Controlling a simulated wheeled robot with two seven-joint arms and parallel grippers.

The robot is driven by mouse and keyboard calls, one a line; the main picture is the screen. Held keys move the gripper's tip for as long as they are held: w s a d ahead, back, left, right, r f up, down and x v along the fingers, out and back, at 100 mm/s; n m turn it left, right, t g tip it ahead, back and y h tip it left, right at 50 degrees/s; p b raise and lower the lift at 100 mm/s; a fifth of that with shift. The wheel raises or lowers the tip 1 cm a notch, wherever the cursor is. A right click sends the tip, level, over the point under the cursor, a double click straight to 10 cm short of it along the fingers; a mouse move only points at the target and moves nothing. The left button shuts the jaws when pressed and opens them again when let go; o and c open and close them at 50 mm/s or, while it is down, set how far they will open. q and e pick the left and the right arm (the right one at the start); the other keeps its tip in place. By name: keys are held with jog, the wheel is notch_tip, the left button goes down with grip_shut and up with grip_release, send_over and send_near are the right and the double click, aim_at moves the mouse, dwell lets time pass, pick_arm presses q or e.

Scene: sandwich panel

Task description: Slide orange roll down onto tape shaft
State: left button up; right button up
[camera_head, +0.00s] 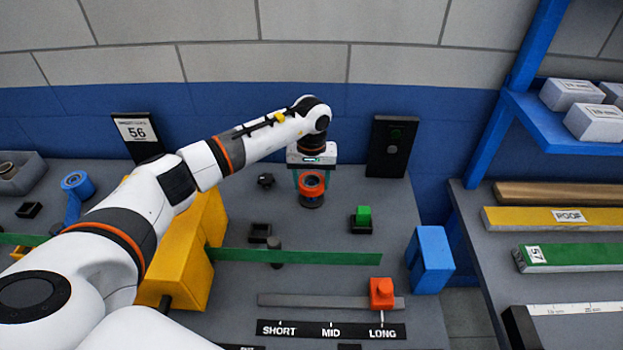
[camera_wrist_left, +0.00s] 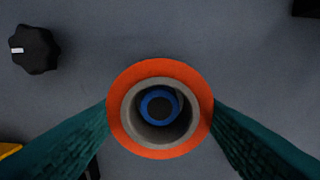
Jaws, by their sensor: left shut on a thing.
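The orange roll (camera_head: 311,182) is between the teal fingers of my left gripper (camera_head: 311,178), which is shut on it. In the left wrist view the orange roll (camera_wrist_left: 160,148) shows as a ring with a pale grey core, gripped from both sides. Through its hole I see a blue ring with a dark centre (camera_wrist_left: 159,107), nearly centred, which seems to belong to the tape shaft below. In the head view a dark round base (camera_head: 311,201) shows just under the roll. The roll hides most of the shaft, and I cannot tell whether it is around it. My right gripper is not in view.
A black knob (camera_head: 265,181) is left of the roll, and a green button (camera_head: 363,214) is to the right. A blue tape roll (camera_head: 77,184) stands at far left. A yellow block (camera_head: 192,255), green strip (camera_head: 300,257) and orange slider (camera_head: 381,291) are nearer.

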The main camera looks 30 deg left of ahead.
aim_at(312, 185)
pick_arm(q)
jog(key=shift+f+b, duration=1.5)
jog(key=shift+f, duration=0.25)
jog(key=o, duration=1.1)
jog(key=shift+r, duration=0.15)
jog(key=shift+r+p, duration=2.4)
jog(key=shift+r, duration=2.35)
jog(key=shift+f, duration=0.1)
